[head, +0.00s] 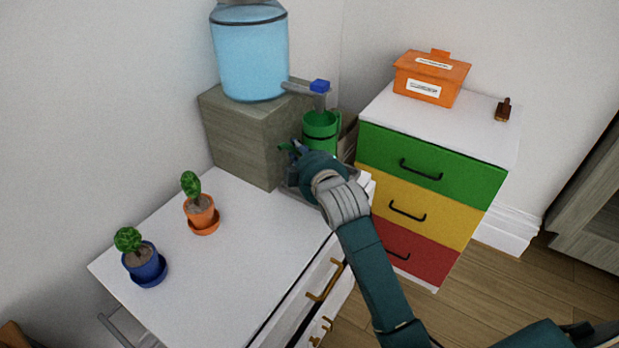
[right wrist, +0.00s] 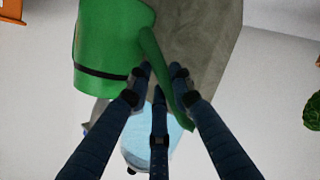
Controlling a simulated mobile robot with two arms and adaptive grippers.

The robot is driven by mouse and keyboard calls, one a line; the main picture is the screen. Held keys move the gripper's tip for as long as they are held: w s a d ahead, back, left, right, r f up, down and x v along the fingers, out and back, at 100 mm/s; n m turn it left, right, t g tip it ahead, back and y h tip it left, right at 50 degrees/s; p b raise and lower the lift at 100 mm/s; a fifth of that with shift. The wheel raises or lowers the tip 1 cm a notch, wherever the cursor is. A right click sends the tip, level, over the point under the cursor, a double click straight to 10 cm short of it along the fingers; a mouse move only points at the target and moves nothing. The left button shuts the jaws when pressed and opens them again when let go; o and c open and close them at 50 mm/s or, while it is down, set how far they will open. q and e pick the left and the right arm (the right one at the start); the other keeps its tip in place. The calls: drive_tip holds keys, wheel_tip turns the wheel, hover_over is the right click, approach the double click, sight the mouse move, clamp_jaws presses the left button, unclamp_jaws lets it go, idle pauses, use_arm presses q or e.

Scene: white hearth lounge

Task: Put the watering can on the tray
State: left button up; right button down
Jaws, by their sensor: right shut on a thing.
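The green watering can (head: 320,131) is upright under the tap of the water dispenser, at the front right of the wooden block. My right gripper (head: 294,151) is shut on its green handle or spout; I cannot tell which part. In the right wrist view the can's body (right wrist: 105,45) has a dark band, and the curved green part (right wrist: 164,75) runs between my fingers (right wrist: 160,82). A grey flat edge (head: 288,191) shows below my gripper; I cannot tell if it is the tray. My wrist hides much of that spot. My left gripper is out of view.
The blue water dispenser (head: 250,60) stands on the wooden block (head: 235,138), its tap (head: 319,88) above the can. Two potted cacti (head: 201,214) (head: 145,263) stand on the white cabinet (head: 235,270). A coloured drawer unit (head: 425,205) at right bears an orange box (head: 430,78).

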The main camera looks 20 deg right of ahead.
wheel_tip(320, 180, down, 8)
drive_tip(key=shift+r, duration=0.2)
drive_tip(key=c, duration=1.5)
unclamp_jaws()
drive_tip(key=shift+f, duration=0.15)
drive_tip(key=shift+c, duration=0.2)
drive_tip(key=shift+s, duration=0.1)
drive_tip(key=v, duration=1.2)
drive_tip(key=shift+d, duration=0.1)
